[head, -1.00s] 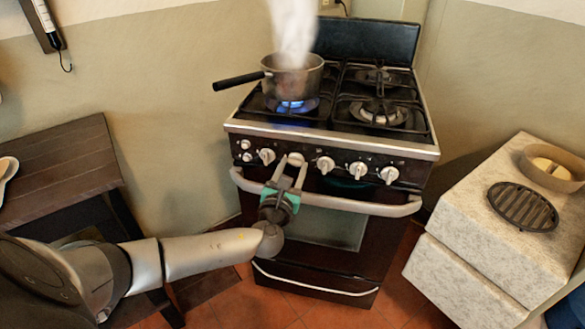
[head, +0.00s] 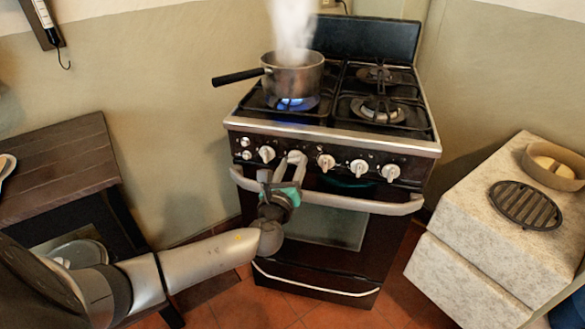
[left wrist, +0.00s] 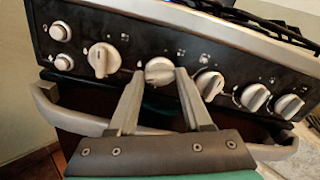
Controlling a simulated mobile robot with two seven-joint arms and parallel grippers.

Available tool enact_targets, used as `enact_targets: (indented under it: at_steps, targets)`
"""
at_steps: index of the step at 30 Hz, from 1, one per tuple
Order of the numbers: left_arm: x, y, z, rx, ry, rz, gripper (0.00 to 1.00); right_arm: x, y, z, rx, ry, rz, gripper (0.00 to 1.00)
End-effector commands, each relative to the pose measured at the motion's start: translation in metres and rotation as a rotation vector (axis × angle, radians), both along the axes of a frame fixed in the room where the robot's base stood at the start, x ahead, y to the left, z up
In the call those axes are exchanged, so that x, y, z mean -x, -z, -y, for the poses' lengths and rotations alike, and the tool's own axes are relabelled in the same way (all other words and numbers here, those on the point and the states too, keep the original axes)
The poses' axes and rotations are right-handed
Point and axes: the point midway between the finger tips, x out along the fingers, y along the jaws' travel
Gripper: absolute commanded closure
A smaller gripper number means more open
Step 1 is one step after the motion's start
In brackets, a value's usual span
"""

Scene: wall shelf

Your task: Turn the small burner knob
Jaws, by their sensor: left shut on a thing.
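The stove's front panel carries a row of white knobs. My left gripper (head: 292,165) is shut on the second large knob from the left (head: 297,156). In the left wrist view the two fingers (left wrist: 160,79) sit on either side of this knob (left wrist: 159,70). The fingers partly hide it, and its pointer is hard to read. Other knobs stand to its left (left wrist: 104,60) and right (left wrist: 209,85). The front left burner (head: 292,104) has a blue flame under a steaming pot (head: 293,74). My right gripper is not in view.
The oven handle (head: 350,203) runs just below the knobs, close under my left gripper. The pot's black handle (head: 238,80) sticks out to the left. A dark wooden table (head: 60,168) stands left, and a pale stone counter (head: 500,240) with a round grate (head: 525,205) stands right.

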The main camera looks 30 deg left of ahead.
Motion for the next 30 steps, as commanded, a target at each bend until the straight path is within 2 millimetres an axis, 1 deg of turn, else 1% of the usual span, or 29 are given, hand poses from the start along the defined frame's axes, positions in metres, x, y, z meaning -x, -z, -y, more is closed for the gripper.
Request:
enact_targets:
  at_steps: [8, 16, 30]
  targets:
    - [0.001, 0.003, 0.0, 0.256, -0.001, 0.082, 1.0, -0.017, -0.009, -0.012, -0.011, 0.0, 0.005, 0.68]
    - [0.001, 0.003, 0.0, 0.501, -0.001, 0.163, 1.0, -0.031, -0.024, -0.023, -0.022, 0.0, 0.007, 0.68]
    - [0.001, 0.003, -0.001, 0.905, -0.002, 0.298, 1.0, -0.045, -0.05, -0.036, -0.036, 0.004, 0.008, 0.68]
